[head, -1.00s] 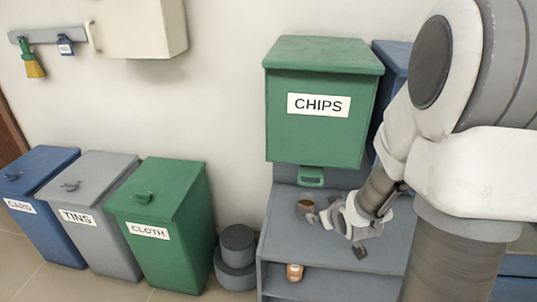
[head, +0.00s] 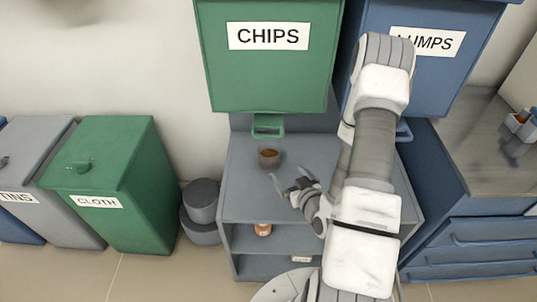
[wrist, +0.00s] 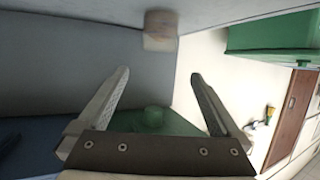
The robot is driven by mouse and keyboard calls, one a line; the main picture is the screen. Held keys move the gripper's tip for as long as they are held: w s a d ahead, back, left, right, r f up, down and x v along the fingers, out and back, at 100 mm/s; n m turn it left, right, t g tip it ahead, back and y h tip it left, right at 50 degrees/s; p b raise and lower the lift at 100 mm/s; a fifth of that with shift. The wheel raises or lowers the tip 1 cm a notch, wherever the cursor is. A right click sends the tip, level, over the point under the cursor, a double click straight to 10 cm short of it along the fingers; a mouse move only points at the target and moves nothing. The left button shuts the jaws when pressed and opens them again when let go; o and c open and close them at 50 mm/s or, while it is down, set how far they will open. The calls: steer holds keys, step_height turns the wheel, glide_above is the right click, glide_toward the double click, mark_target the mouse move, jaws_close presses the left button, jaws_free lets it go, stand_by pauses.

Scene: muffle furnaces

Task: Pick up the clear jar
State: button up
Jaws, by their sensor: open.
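The clear jar (head: 268,158), with brown contents, stands upright on the grey stand's top (head: 240,190), just below the green outlet of the CHIPS bin. It also shows in the wrist view as a pale, blurred jar (wrist: 160,30) at the top centre; that view looks upside down. My gripper (head: 289,180) is open and empty, just in front of the jar in the head view. In the wrist view, both fingers of my gripper (wrist: 160,75) are spread apart, with the jar beyond their tips, roughly midway between them.
The CHIPS bin (head: 270,70) overhangs the jar, with its green outlet (head: 267,127) close behind it. The LUMPS bin (head: 430,75) is to the right. An orange-brown bottle (head: 263,229) lies on the shelf below. Dark round tubs (head: 201,200) stand left of the stand.

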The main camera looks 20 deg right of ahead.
steer(key=w+b, duration=0.1)
steer(key=b, duration=0.8)
glide_toward(265, 145)
steer(key=x, duration=0.6)
steer(key=shift+w+f, duration=0.25)
steer(key=shift+f, duration=0.05)
steer(key=shift+c, duration=0.3)
steer(key=shift+r, duration=0.15)
steer(key=c, duration=1.3)
